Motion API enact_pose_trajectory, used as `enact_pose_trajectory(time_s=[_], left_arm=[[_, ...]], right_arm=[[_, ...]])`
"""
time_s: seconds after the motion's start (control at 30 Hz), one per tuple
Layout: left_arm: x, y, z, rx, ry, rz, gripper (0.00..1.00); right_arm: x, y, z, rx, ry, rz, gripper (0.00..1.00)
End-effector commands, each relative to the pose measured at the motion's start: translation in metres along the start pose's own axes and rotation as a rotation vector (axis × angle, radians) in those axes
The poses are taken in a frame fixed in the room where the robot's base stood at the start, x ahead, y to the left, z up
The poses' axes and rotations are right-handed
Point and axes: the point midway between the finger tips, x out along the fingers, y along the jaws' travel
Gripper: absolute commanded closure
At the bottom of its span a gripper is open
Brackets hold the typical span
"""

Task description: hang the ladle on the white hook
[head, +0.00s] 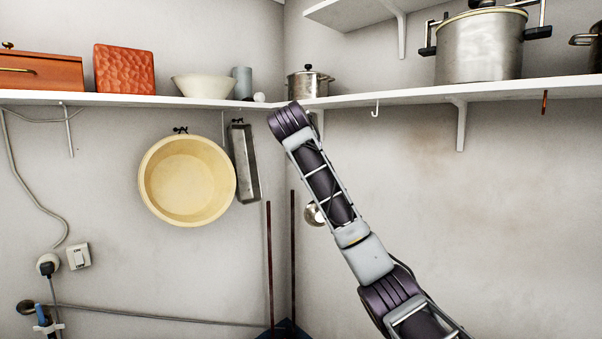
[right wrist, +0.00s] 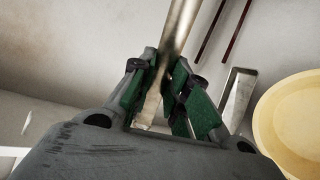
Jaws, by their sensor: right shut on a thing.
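The ladle's metal handle (right wrist: 181,25) is between the green-padded fingers of my right gripper (right wrist: 163,82), which is shut on it, in the right wrist view. In the head view a round metal bowl (head: 313,214), apparently the ladle's, shows partly behind my right arm. The rest of the ladle and my right gripper are hidden there by the arm. The white hook (head: 376,109) hangs empty under the front edge of the right shelf, to the right of my arm. My left gripper is not in view.
The right shelf (head: 420,94) carries a large pot (head: 480,48) and a small pot (head: 308,84). A brown-red hook (head: 545,102) hangs farther right, beyond a bracket (head: 461,126). A yellow basin (head: 187,181) and a metal trough (head: 244,165) hang on the left wall.

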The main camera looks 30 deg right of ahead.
Motion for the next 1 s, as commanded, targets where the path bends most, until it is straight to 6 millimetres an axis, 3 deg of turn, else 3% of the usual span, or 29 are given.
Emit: enact_pose_trajectory(time_s=[0.6, 0.9, 1.0], left_arm=[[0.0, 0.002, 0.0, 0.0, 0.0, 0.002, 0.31], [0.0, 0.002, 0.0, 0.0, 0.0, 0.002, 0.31], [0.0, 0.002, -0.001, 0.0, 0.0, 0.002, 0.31]], right_arm=[[-0.003, 0.096, -0.023, 0.13, 0.126, 0.309, 1.0], [-0.021, 0.13, -0.027, 0.155, 0.231, 0.469, 1.0], [-0.022, 0.132, -0.027, 0.141, 0.295, 0.492, 1.0]])
